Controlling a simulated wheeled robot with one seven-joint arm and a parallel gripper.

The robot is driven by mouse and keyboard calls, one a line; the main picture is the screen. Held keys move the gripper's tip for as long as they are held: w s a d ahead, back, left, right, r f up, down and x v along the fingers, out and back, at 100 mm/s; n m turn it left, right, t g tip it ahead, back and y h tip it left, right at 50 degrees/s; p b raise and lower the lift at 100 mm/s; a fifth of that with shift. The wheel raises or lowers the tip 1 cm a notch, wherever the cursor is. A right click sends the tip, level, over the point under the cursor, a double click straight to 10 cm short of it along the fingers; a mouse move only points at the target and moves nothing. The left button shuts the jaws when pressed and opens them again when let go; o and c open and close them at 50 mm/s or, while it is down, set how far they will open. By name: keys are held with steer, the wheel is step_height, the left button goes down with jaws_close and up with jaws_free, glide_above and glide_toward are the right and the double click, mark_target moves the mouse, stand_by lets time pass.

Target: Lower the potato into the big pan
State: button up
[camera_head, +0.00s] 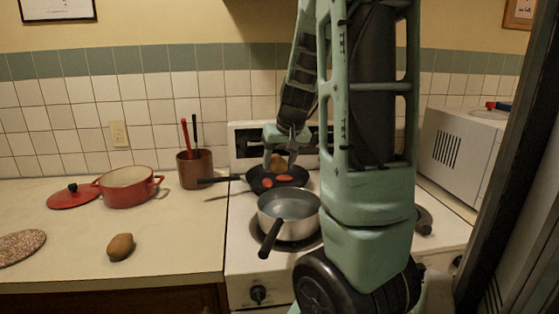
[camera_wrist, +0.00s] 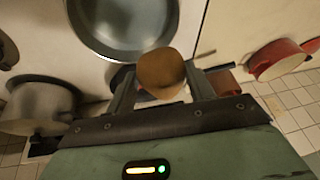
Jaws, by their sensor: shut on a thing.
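My gripper (camera_head: 279,151) is shut on a brown potato (camera_head: 277,162), which hangs just over the wide black frying pan (camera_head: 256,184) at the back of the stove. In the wrist view the potato (camera_wrist: 161,70) sits between the two fingers. I cannot tell whether it touches the pan, which is mostly hidden there behind the potato and my gripper. Red round pieces (camera_head: 275,181) lie in the frying pan. A silver saucepan (camera_head: 289,225) stands in front of it; it also shows at the top of the wrist view (camera_wrist: 125,45).
A second potato (camera_head: 120,246) lies on the left counter, near a red pot (camera_head: 127,188), its lid (camera_head: 73,197) and a brown utensil holder (camera_head: 194,168). Another pot (camera_wrist: 38,105) shows at left in the wrist view. A white microwave (camera_head: 463,145) stands at right.

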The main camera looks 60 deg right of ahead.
step_height(320, 180, down, 10)
steer(key=b, duration=0.9)
steer(key=shift+b, duration=0.35)
stand_by(0.5)
steer(key=shift+f+b, duration=2.7)
steer(key=shift+f, duration=0.2)
stand_by(1.6)
stand_by(0.4)
steer(key=o, duration=1.1)
steer(key=shift+o, duration=0.2)
